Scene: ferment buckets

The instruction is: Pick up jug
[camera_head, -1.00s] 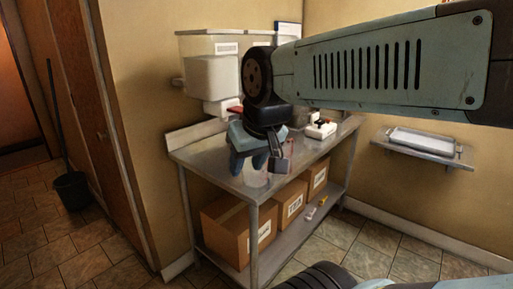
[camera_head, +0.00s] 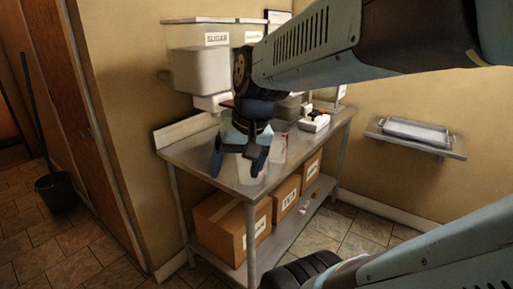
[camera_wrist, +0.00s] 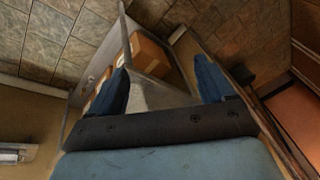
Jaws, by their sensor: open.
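My gripper (camera_head: 237,172) is open and points down over the front part of the steel table (camera_head: 195,152). A clear, see-through vessel with faint red marks, likely the jug (camera_head: 279,150), stands on the table just right of my gripper. A second pale, see-through shape (camera_head: 246,168) shows between and behind the fingers; I cannot tell whether it is part of the same jug. In the wrist view, the two blue fingers of my gripper (camera_wrist: 160,66) are spread apart with the grey table between them. No jug can be made out there.
A white device (camera_head: 314,122) stands at the table's back right. Cardboard boxes (camera_head: 232,222) fill the lower shelf. A wall shelf holds a tray (camera_head: 416,131) at right. A bucket (camera_head: 55,190) stands at left.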

